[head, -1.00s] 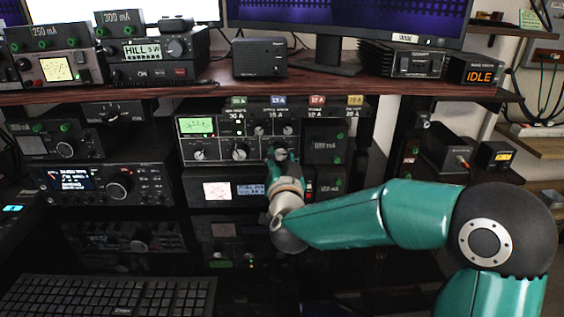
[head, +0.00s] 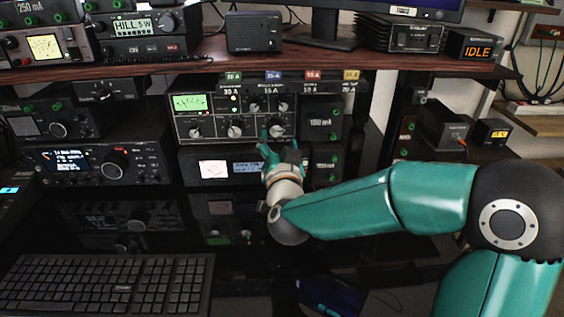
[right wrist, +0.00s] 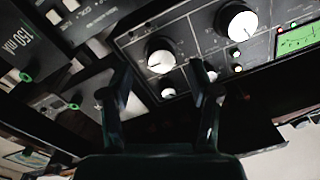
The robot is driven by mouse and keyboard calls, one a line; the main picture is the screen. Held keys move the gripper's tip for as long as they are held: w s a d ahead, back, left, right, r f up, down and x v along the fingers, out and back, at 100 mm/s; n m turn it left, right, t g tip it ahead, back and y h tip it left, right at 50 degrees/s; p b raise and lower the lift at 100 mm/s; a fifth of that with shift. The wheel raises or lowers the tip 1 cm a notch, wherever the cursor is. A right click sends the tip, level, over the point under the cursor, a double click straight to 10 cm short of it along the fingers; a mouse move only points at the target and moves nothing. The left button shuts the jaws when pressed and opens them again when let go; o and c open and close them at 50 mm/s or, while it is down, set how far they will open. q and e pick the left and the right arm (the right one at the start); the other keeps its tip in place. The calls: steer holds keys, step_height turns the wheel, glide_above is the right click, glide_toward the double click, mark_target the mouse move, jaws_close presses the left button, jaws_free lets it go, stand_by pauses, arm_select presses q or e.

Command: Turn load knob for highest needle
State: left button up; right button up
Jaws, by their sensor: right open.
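The tuner (head: 215,113) is a dark panel with a lit green needle meter (head: 190,102) and several white-faced knobs. Its lower row has a left knob (head: 195,132), a middle knob (head: 235,130) and a right knob (head: 276,131). Knob labels are too small to read. My right gripper (head: 268,140) is open just in front of the lower right of the panel. In the right wrist view, its two fingers stand apart (right wrist: 158,72), with a white knob (right wrist: 160,58) beyond the gap. Contact is not visible. My left gripper is out of view.
Another unit with a pale meter (head: 214,169) sits directly below the tuner. A box with green terminals (head: 320,122) stands to its right. The wooden shelf (head: 210,52) overhangs above. A keyboard (head: 105,285) lies at the lower left.

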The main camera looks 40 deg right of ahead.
steer(key=v, duration=0.8)
steer(key=shift+s+a, duration=0.15)
steer(key=shift+s, duration=0.15)
stand_by(1.3)
